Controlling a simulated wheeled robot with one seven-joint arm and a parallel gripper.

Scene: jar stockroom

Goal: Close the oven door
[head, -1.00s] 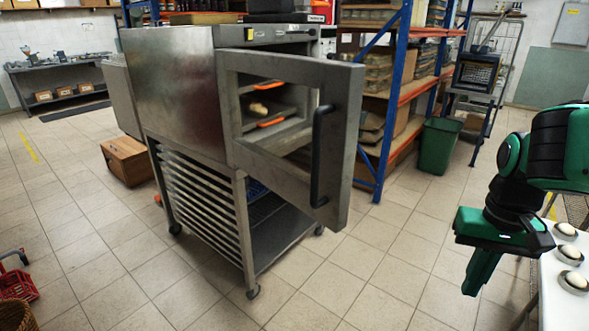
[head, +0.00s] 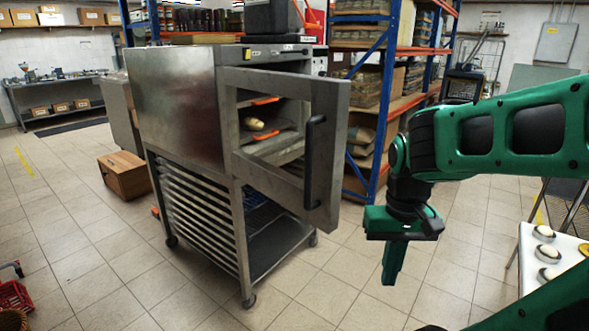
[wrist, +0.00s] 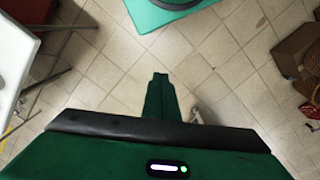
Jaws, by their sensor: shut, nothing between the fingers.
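The steel oven (head: 175,100) stands on a wheeled rack in the head view. Its door (head: 334,150) is wide open, swung out toward me on the right, with a window frame and a black upright handle (head: 314,160). Inside, a bread roll (head: 252,123) lies on a shelf near orange-edged trays. My gripper (head: 390,282) hangs pointing down to the right of the door, apart from it. It is shut and empty; its fingers also show in the wrist view (wrist: 160,80), above the tiled floor.
A white table (head: 545,250) with several buns stands at the right. Blue-framed shelving (head: 382,100) is behind the oven. A wooden box (head: 125,174) lies on the floor at left. The tiled floor in front of the oven is clear.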

